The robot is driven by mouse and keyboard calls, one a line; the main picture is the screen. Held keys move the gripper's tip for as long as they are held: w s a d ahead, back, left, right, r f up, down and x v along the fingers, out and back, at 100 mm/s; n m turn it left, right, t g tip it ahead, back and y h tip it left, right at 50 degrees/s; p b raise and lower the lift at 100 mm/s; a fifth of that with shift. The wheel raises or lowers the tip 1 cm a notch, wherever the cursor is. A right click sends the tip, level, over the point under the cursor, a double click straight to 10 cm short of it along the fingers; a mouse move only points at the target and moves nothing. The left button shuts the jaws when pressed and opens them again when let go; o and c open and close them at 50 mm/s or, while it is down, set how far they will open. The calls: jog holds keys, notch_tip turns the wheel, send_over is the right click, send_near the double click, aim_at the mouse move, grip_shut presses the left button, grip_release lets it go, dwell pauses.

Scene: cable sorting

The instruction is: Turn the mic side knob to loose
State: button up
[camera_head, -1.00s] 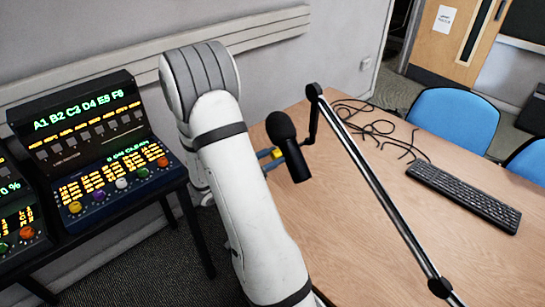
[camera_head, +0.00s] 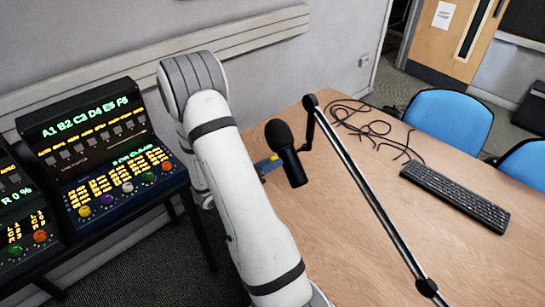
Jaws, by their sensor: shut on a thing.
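The black microphone (camera_head: 290,155) hangs on a thin boom arm (camera_head: 365,185) above the wooden table, its foam head up and its body tilted. My gripper (camera_head: 269,164) is at the left side of the microphone, partly hidden behind my white arm. A blue-grey finger and a small yellow patch show there. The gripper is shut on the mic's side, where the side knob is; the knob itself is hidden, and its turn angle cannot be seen.
Loose black cables (camera_head: 370,125) and a keyboard (camera_head: 455,195) lie on the table (camera_head: 330,230). Blue chairs (camera_head: 450,120) stand behind it. A console with lit buttons and coloured knobs (camera_head: 95,150) is at the left. The boom arm crosses the space right of the microphone.

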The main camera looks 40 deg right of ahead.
jog(key=shift+w+r+n+g+p, duration=0.1)
jog(key=shift+n+g+p, duration=0.05)
jog(key=shift+n+p, duration=1.75)
jog(key=shift+w+n+g+p, duration=0.15)
jog(key=shift+n+p, duration=1.05)
jog(key=shift+n, duration=1.4)
jog(key=shift+s, duration=0.1)
jog(key=o, duration=1)
jog(key=a, duration=0.2)
jog(key=a+b, duration=0.1)
jog(key=a, duration=0.2)
jog(key=a+b, duration=0.1)
jog(key=a, duration=0.2)
jog(key=shift+w+r, duration=0.15)
jog(key=shift+w, duration=0.2)
